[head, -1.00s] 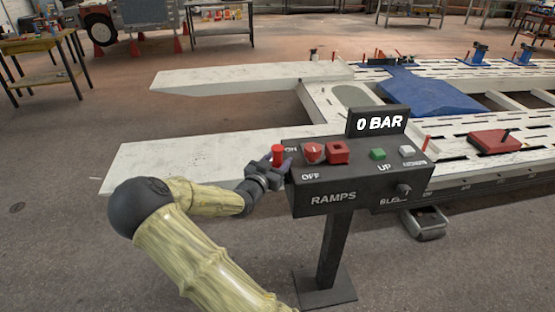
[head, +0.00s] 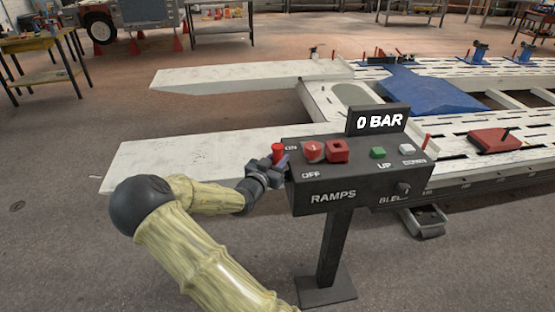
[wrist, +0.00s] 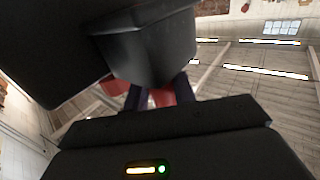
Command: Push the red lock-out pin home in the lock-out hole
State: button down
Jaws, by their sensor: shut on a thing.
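My gripper (head: 277,168) is at the left end of the black control box (head: 330,197), shut on the red lock-out pin (head: 278,152). The pin's broad red head stands up above my fingers, roughly upright. Its lower part is hidden by the fingers and the box edge. In the wrist view a red part (wrist: 162,97) shows between the dark fingers, partly covered by a dark body close to the camera. The lock-out hole cannot be made out, so I cannot tell how the pin sits relative to it.
The box carries a red OFF knob (head: 313,151), a red block (head: 337,151), a green UP button (head: 378,153), a white button (head: 406,150) and a "0 BAR" display (head: 380,121). It stands on a black post (head: 333,250). White ramps (head: 190,160) lie behind.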

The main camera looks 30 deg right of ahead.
aim_at(277, 146)
jog(key=shift+r, duration=0.1)
notch_tip(277, 146, up, 10)
jog(key=shift+f, duration=0.1)
dwell(0.3)
dwell(0.4)
